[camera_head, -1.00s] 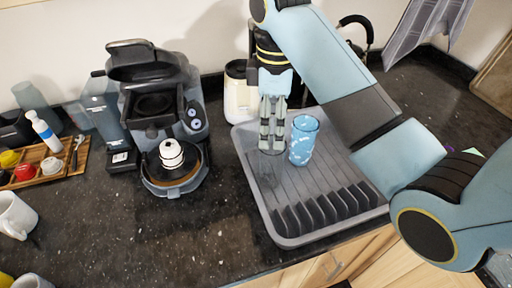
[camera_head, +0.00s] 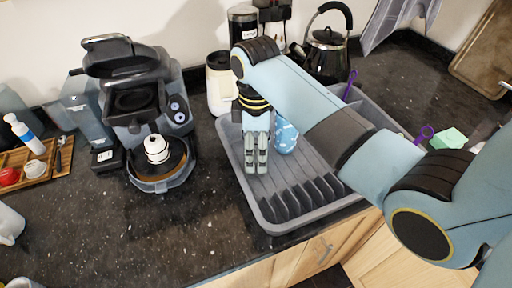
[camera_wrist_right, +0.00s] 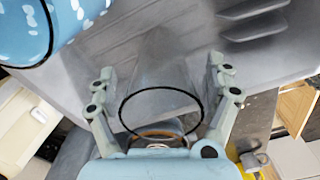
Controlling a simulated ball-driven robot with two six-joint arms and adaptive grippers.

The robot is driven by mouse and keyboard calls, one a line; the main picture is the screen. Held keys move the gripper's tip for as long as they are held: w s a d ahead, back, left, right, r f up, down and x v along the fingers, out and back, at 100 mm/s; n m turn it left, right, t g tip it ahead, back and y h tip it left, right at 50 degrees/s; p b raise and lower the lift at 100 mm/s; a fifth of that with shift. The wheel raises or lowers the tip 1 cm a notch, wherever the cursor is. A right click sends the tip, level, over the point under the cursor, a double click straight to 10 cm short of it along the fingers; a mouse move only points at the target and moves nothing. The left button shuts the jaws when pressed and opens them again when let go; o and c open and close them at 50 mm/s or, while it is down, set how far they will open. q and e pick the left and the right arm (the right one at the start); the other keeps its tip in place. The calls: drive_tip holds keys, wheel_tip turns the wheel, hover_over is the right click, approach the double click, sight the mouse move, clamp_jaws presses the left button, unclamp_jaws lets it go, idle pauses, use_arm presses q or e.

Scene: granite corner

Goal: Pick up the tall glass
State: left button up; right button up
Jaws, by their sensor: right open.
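The tall glass, a clear tumbler with a dark rim (camera_wrist_right: 160,89), stands upright in the right wrist view, with my right gripper's fingers (camera_wrist_right: 160,74) on either side of it. The fingers are open, with a gap to the glass visible on both sides. In the head view my right gripper (camera_head: 256,163) points down over the grey drying tray (camera_head: 234,150); the clear glass is hidden or too faint to make out there. My left gripper is not in view.
A blue patterned glass (camera_head: 285,138) stands close by on the tray, partly hidden by my right arm; it also shows in the wrist view (camera_wrist_right: 28,30). A black kettle (camera_head: 328,56) and a white canister (camera_head: 219,85) stand behind. A coffee machine (camera_head: 140,100) is left.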

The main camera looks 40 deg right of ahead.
drive_tip(key=c, duration=1.4)
drive_tip(key=shift+r, duration=0.15)
